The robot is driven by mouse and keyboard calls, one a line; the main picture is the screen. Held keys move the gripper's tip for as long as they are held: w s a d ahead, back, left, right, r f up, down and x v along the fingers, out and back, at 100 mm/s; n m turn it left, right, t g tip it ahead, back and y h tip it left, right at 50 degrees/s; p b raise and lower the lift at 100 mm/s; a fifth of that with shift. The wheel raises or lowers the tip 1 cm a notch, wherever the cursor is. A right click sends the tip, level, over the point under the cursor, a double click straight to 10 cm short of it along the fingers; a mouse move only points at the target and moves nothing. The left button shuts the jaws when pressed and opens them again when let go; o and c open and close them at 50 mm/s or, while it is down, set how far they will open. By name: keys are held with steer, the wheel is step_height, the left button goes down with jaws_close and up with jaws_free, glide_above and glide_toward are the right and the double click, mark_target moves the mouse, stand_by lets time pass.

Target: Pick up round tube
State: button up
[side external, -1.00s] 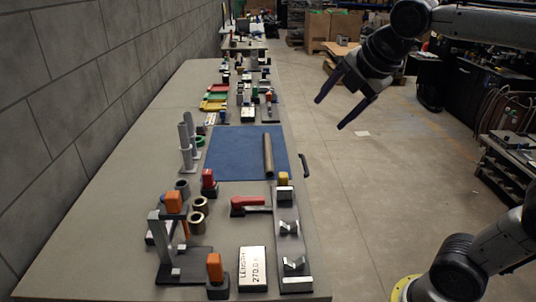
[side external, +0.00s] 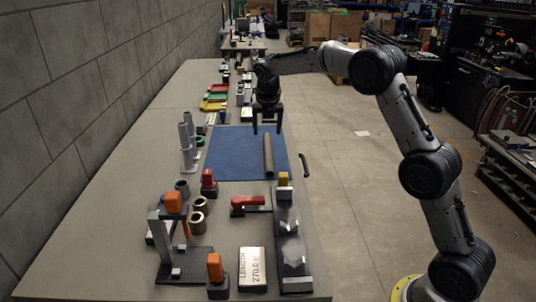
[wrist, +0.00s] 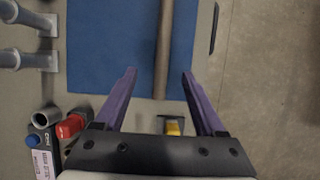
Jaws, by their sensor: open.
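A brown-grey round tube (side external: 268,156) lies lengthwise on the blue mat (side external: 232,160), near its right side. In the wrist view the tube (wrist: 164,50) runs from the top edge down to between my fingers. My gripper (side external: 267,130) points down above the far part of the mat, over the tube. In the wrist view my gripper (wrist: 158,72) is open, with one purple finger on each side of the tube. Nothing is between the fingertips at their height that I can make out. The tube appears below the fingers, not touched.
Upright grey posts (side external: 187,145) stand left of the mat. A red-topped clamp (side external: 208,182), brass rings (side external: 198,211) and a long fixture with V-blocks (side external: 289,240) stand nearer. A white length block (side external: 252,268) lies beside the fixture. The left tabletop is clear.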

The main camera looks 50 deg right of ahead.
glide_above(268, 152)
steer(key=s+a, duration=0.2)
steer(key=f, duration=0.7)
steer(key=shift+w+a+f, duration=0.1)
steer(key=shift+w+f, duration=0.05)
steer(key=shift+w, duration=0.05)
steer(key=shift+d+x, duration=0.2)
steer(key=shift+x, duration=1.15)
steer(key=shift+d+x, duration=0.15)
steer(key=shift+x, duration=1.25)
jaws_close()
steer(key=shift+w+r, duration=0.1)
steer(key=shift+r, duration=0.15)
